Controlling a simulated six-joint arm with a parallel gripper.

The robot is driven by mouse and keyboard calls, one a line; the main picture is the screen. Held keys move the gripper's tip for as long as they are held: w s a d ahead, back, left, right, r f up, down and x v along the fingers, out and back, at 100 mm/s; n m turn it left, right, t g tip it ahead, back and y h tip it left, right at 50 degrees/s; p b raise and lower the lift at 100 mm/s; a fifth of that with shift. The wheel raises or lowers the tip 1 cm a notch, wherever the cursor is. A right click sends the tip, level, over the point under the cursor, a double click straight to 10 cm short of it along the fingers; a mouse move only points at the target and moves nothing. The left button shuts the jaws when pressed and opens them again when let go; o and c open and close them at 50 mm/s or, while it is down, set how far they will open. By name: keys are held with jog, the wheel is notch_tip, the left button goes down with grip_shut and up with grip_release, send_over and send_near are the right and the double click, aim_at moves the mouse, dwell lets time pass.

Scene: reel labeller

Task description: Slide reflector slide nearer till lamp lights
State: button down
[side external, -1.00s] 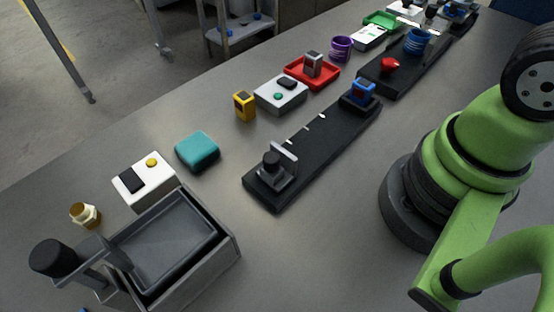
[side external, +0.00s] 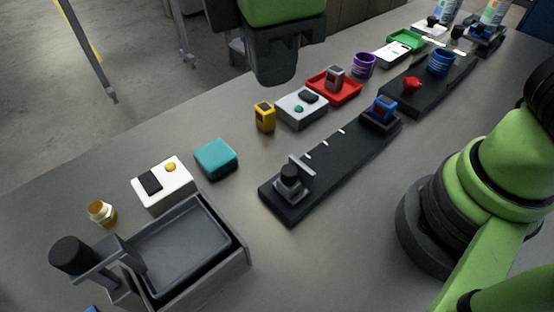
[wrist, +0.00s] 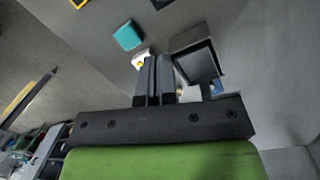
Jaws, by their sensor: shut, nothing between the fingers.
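The reflector slide (side external: 291,180), with a round black knob and an upright grey plate, sits at the near end of a long black rail (side external: 335,155). Several white marks run along the rail's far side. A blue sensor-like unit (side external: 381,112) stands at the rail's far end; I cannot make out a lit lamp on it. My gripper (side external: 277,76) hangs at the top of the side view, apart from the slide. In the wrist view my gripper (wrist: 155,62) is shut and empty, with its fingers together. The slide cannot be made out in the wrist view.
A yellow block (side external: 265,117), a white box with a green button (side external: 302,108) and a teal block (side external: 216,158) stand left of the rail. A grey tray (side external: 180,245) and a white box with a yellow button (side external: 163,187) are nearer.

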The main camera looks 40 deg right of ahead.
aim_at(305, 166)
jog(key=s+a+f+n+h, duration=0.2)
jog(key=a+f+n+h, duration=0.1)
jog(key=a+f+n, duration=0.4)
jog(key=x, duration=0.4)
jog(key=d+x, duration=0.1)
jog(key=x, duration=0.2)
jog(key=d+r+x, duration=0.1)
jog(key=x, duration=0.3)
jog(key=shift+w+d+f, duration=0.2)
jog(key=shift+d+f, duration=0.05)
jog(key=shift+d, duration=0.1)
jog(key=shift+d, duration=2.55)
jog(key=shift+a, duration=0.1)
